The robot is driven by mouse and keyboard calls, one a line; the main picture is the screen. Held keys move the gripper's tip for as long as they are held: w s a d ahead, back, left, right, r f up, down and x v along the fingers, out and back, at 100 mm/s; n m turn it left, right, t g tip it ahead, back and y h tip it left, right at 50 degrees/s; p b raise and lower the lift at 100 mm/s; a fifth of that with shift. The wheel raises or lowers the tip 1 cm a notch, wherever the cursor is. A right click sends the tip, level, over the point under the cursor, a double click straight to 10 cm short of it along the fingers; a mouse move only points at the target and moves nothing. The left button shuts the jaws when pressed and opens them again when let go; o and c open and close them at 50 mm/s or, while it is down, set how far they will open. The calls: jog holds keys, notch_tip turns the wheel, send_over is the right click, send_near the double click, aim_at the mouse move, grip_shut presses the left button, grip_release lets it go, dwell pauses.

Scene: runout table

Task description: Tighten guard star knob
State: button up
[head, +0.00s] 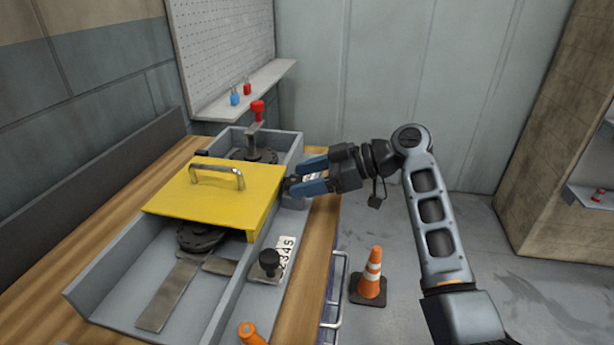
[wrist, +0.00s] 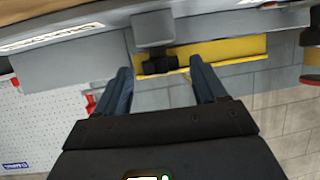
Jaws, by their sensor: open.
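The yellow guard (head: 222,198) with a metal handle covers the middle of the grey trough. A small dark knob (head: 289,181) sits at the guard's right side, mostly hidden by my fingers. In the wrist view the black star knob (wrist: 160,65) stands beside a grey block, in front of the yellow guard edge (wrist: 228,50). My gripper (head: 297,179) reaches in from the right and is open. In the wrist view its blue fingertips (wrist: 161,70) lie on either side of the knob, with gaps visible. Whether they overlap it in depth, I cannot tell.
Another black knob (head: 269,259) stands by a numbered plate (head: 285,256) at the trough's front right. A red-topped clamp (head: 257,110) stands behind the guard. An orange handle (head: 250,334) is at the front edge. A traffic cone (head: 372,275) stands on the floor.

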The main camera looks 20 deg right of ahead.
jog(key=c, duration=1.1)
jog(key=shift+o, duration=0.2)
jog(key=m+t+h, duration=0.2)
jog(key=m+t+p, duration=0.1)
jog(key=shift+s+a+m+h, duration=0.3)
jog(key=shift+s+a+h, duration=0.1)
jog(key=shift+m+t+h, duration=0.5)
jog(key=shift+m+t, duration=0.1)
jog(key=o, duration=1.1)
jog(key=shift+c, duration=0.2)
jog(key=v, duration=0.7)
jog(key=shift+s+d+r+b, duration=0.2)
jog(key=shift+s+b, duration=0.1)
jog(key=shift+s, duration=0.05)
